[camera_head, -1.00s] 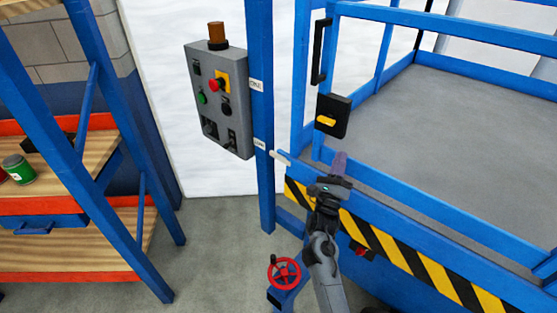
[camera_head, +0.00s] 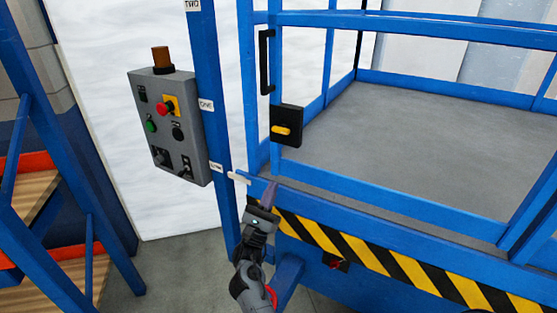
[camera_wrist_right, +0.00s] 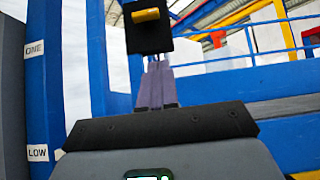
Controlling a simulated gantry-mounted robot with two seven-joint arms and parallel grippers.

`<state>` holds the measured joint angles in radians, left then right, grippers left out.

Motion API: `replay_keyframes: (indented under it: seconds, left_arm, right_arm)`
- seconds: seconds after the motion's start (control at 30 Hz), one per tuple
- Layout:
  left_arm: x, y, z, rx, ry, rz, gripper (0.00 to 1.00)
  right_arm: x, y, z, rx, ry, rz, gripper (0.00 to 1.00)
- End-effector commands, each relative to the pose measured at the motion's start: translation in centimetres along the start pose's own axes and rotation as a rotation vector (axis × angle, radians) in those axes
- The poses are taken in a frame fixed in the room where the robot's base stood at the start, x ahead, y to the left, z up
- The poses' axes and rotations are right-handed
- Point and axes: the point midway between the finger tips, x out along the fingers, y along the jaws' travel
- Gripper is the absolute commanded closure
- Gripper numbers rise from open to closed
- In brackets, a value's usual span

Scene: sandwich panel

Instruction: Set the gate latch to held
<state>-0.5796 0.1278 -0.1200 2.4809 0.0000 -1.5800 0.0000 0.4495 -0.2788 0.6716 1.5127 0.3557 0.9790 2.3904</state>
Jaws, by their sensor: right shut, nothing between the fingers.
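The gate latch is a black box (camera_head: 286,125) with a yellow handle (camera_head: 283,130) on the blue gate post of the lift platform. The handle lies about level in the head view. In the right wrist view the latch box (camera_wrist_right: 149,28) and its yellow handle (camera_wrist_right: 146,15) are straight ahead, above the fingertips. My right gripper (camera_head: 269,190) is shut and empty, with its purple fingers pointing up, below the latch and apart from it in the head view. It also shows in the right wrist view (camera_wrist_right: 156,68). My left gripper is not in view.
A grey control box (camera_head: 170,125) with a red button hangs left of the blue mast (camera_head: 210,90). A black gate handle (camera_head: 265,62) is above the latch. Blue rails and a striped yellow-black edge (camera_head: 355,247) border the platform. A shelf stands at left.

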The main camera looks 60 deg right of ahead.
Motion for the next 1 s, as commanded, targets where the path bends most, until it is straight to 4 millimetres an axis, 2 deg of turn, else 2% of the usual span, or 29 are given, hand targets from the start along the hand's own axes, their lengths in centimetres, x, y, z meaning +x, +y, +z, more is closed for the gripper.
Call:
replay_keyframes:
  seconds: [0.27,0.67,0.7,1.0]
  left_arm:
    - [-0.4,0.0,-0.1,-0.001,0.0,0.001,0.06]
    - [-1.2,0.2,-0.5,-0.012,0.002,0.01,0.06]
    - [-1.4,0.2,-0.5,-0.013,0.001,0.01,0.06]
    - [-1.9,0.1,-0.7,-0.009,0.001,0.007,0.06]
  right_arm:
    - [3.0,0.0,0.1,0.0,-0.003,-0.002,1.0]
    - [10.2,0.0,0.2,0.0,-0.004,-0.002,1.0]
    - [10.7,0.0,0.7,0.002,-0.003,0.0,1.0]
    - [12.5,0.0,2.6,0.0,-0.001,-0.001,1.0]
